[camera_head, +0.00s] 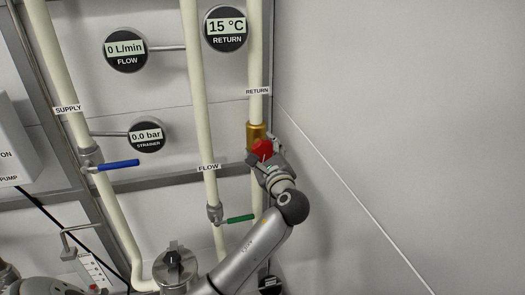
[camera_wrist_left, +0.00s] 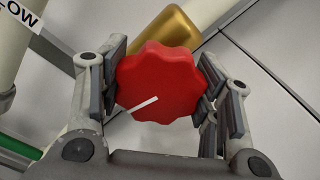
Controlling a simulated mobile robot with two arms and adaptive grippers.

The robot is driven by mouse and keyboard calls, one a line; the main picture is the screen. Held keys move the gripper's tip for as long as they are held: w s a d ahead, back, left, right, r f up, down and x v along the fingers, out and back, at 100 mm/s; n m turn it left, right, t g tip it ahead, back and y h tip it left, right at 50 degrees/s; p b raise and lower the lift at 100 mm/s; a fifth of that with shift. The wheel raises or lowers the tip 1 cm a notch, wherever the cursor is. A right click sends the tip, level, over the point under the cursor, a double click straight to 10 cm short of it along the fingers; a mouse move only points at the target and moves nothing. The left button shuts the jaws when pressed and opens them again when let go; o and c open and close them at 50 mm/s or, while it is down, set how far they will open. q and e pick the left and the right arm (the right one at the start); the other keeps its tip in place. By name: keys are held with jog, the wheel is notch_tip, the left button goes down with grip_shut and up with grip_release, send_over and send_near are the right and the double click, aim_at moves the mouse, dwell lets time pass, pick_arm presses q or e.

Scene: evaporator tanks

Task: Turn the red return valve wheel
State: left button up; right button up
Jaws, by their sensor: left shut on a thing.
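The red return valve wheel (camera_head: 262,149) sits on a brass valve body (camera_head: 256,132) on the pipe labelled RETURN. My left gripper (camera_head: 268,158) is at the wheel, reaching up from below. In the left wrist view the red wheel (camera_wrist_left: 160,84) fills the space between the two fingers of my left gripper (camera_wrist_left: 162,95), which are shut on its scalloped rim from both sides. A white mark on the wheel's face points to the lower left in that view. The brass body (camera_wrist_left: 172,30) shows behind the wheel. My right gripper is not in view.
The flow pipe with a green lever (camera_head: 238,218) and the supply pipe with a blue lever (camera_head: 118,165) stand to the left. Round gauges include the return gauge (camera_head: 226,28), reading 15 °C, and the flow gauge (camera_head: 126,49), reading 0 L/min. Bare wall lies to the right.

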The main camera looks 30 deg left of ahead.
pick_arm(q)
jog(key=m, duration=0.5)
jog(key=shift+m, duration=0.4)
jog(key=m, duration=0.5)
jog(key=shift+w+d+f+m, duration=0.1)
jog(key=shift+f+m, duration=0.05)
jog(key=shift+m, duration=0.25)
jog(key=o, duration=1)
jog(key=shift+o, duration=0.2)
jog(key=shift+d, duration=0.1)
jog(key=v, duration=1.2)
